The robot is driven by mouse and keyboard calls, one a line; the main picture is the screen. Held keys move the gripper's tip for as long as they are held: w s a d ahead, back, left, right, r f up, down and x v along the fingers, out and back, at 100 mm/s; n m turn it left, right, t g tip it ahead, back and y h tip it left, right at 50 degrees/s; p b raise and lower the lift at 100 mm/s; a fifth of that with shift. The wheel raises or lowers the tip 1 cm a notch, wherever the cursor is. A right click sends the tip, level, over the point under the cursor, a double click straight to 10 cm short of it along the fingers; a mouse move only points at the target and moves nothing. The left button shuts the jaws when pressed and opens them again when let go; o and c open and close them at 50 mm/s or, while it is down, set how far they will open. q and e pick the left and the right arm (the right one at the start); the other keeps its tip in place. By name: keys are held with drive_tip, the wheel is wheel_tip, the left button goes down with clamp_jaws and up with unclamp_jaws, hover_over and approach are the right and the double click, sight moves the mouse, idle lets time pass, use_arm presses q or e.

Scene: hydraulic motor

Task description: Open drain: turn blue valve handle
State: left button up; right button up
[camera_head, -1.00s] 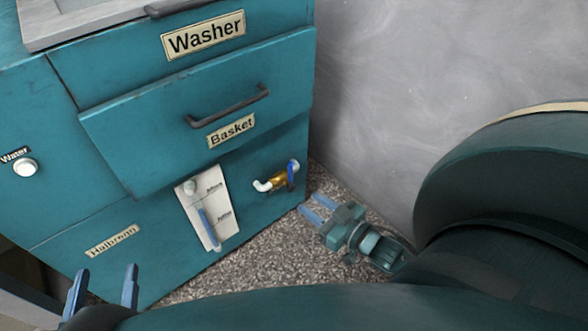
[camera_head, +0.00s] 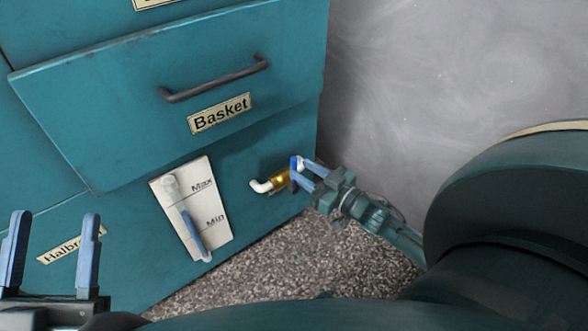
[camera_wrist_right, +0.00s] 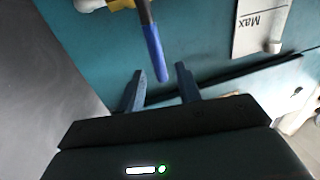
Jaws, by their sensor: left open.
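The drain valve has a brass body (camera_head: 280,179) with a white pipe elbow, on the lower right of the teal washer front. Its blue handle (camera_head: 294,168) shows at the valve's right end, and in the right wrist view the blue handle (camera_wrist_right: 154,52) hangs down with its tip between the fingers. My right gripper (camera_head: 307,176) is at the handle; in the right wrist view its fingers (camera_wrist_right: 160,80) stand apart, with gaps beside the handle. My left gripper (camera_head: 50,240) is open and empty at the lower left, far from the valve.
A Max/Min level gauge (camera_head: 192,210) is on the washer front left of the valve. The Basket drawer (camera_head: 170,100) juts out above it. A grey wall (camera_head: 400,80) stands to the right. Speckled floor (camera_head: 270,265) lies below.

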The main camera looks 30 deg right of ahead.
sight(294, 165)
use_arm(q)
drive_tip(key=shift+r+m+t+h+b, duration=0.3)
drive_tip(key=shift+r+m+h+b, duration=0.2)
drive_tip(key=shift+r+m+h, duration=0.45)
use_arm(e)
drive_tip(key=shift+x, duration=2.05)
drive_tip(key=shift+c, duration=0.2)
clamp_jaws()
